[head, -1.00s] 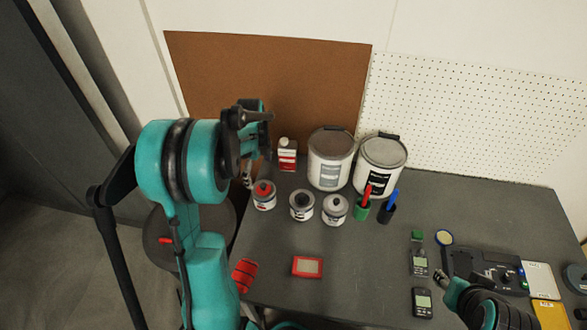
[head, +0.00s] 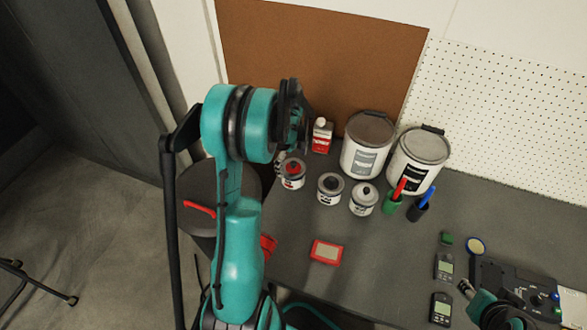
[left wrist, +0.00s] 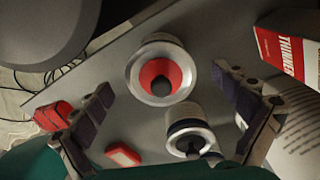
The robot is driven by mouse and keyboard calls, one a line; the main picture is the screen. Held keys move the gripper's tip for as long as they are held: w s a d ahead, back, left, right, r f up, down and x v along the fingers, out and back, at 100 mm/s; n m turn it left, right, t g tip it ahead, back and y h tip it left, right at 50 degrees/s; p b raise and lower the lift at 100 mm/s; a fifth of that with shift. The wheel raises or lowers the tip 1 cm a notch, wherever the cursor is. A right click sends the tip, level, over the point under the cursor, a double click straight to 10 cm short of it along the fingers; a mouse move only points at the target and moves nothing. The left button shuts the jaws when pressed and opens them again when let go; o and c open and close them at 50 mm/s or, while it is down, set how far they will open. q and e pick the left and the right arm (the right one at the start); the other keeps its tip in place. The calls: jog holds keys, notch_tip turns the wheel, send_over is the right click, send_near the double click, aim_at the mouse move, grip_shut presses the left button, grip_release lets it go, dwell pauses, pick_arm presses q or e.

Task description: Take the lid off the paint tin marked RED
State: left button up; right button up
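The small paint tin with a red lid and black knob (head: 292,174) stands upright at the left of a row of small tins; its marking is not legible. In the left wrist view the red lid (left wrist: 152,70) shows from above, seated in the tin's metal rim. My left gripper (left wrist: 165,85) is open and empty. Its two fingers are spread on either side of the tin in that view, apart from it. In the head view my left arm's wrist hides most of the fingers, beside and above the red tin. My right gripper (head: 466,287) is at the lower right, its fingers barely visible.
A dark-lidded tin (head: 330,189) and a grey-lidded tin (head: 363,199) stand close to the right.

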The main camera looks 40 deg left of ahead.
aim_at(293, 163)
pick_arm(q)
jog(key=c, duration=1)
jog(key=shift+s+d, duration=0.1)
jog(key=c, duration=0.6)
jog(key=shift+r, duration=0.15)
jog(key=shift+r, duration=0.25)
jog(key=c, duration=0.6)
notch_tip(293, 163, up, 4)
jog(key=shift+d+p, duration=0.15)
jog(key=shift+p, duration=1.05)
grip_shut()
jog(key=s+d+r+p, duration=0.3)
jog(key=d+r, duration=0.3)
jog(key=d, duration=0.4)
jog(key=shift+s+d, duration=0.25)
jog(key=shift+s, duration=0.15)
